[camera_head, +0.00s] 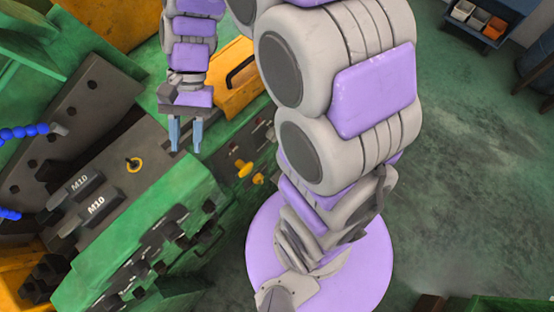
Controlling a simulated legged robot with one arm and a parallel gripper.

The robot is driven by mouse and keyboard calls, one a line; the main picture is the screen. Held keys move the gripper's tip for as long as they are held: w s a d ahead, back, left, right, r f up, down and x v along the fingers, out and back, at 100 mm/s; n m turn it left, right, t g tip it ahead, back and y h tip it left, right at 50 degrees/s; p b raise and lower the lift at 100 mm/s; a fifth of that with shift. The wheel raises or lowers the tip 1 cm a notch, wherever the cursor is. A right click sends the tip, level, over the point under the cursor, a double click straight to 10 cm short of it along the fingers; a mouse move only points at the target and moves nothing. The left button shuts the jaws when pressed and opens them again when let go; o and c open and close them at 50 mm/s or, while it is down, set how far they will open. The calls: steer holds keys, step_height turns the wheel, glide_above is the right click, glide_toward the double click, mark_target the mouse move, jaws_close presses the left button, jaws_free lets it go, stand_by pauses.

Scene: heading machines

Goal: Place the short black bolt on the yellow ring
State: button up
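The yellow ring (134,164) lies on the flat dark grey plate of the machine at left, with a small dark spot at its middle that is too small to make out. I cannot tell the short black bolt for certain among the several dark parts on the machine. My gripper (186,150) hangs above the machine, up and to the right of the ring in the picture. Its two light blue fingers point down and stand apart, with nothing seen between them.
Two dark blocks marked M10 (97,206) sit on the plate left of the ring. Blue segmented hoses (24,131) reach in from the left edge. A green machine housing (150,215) with dark fittings lies in front. A blue bench (500,12) stands far right beyond open green floor (470,170).

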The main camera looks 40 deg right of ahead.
steer(key=s+d+n+t+h, duration=0.3)
steer(key=s+d+n+h, duration=0.2)
steer(key=s+d, duration=0.6)
steer(key=s, duration=0.4)
steer(key=shift+s+d+n+h, duration=0.3)
steer(key=shift+d+n+h, duration=0.05)
steer(key=shift+n+h, duration=0.05)
